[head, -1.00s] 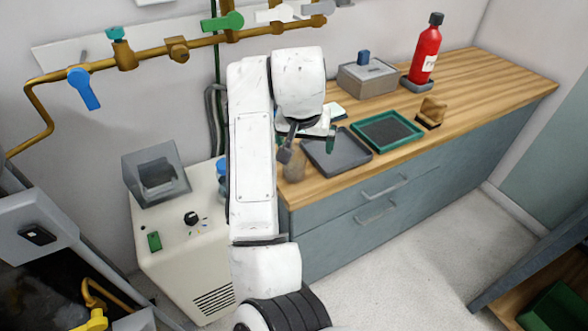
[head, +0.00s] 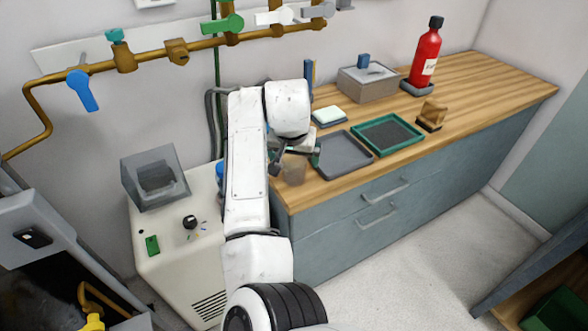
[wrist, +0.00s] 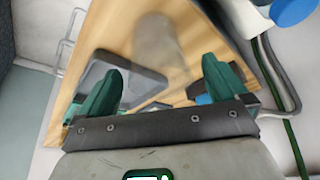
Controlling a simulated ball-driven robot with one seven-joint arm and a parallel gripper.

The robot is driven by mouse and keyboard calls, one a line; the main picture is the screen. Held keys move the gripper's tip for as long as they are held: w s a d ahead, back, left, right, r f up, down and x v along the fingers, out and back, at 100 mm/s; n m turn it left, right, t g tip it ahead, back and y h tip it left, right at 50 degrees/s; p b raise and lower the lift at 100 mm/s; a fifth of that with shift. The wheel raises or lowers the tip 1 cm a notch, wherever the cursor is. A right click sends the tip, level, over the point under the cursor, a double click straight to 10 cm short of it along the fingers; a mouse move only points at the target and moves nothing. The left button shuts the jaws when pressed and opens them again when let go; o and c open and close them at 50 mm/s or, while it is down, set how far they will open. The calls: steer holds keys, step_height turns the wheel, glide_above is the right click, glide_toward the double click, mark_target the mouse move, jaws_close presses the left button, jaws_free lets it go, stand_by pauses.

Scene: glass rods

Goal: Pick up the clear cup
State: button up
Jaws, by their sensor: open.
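The clear cup (head: 293,169) stands on the wooden counter near its left front corner. It is see-through and faint in the head view. In the wrist view the cup (wrist: 156,42) shows as a blurred, pale shape beyond the fingertips, between their lines. My gripper (head: 296,158) is by the cup, partly hidden by my own arm in the head view. In the wrist view my gripper (wrist: 160,82) has its two green fingers wide apart with nothing between them.
A grey tray (head: 343,153) lies right of the cup, with a green-rimmed tray (head: 388,134) beyond it. A pale block in a dish (head: 328,115) sits behind. A red bottle (head: 426,55) stands far right. A cream machine (head: 175,240) stands left of the counter.

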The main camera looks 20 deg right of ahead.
steer(key=shift+w+d+f, duration=0.1)
steer(key=shift+w+f, duration=0.1)
steer(key=shift+f, duration=0.45)
steer(key=shift+c, duration=0.4)
steer(key=c, duration=1)
steer(key=shift+r, duration=0.1)
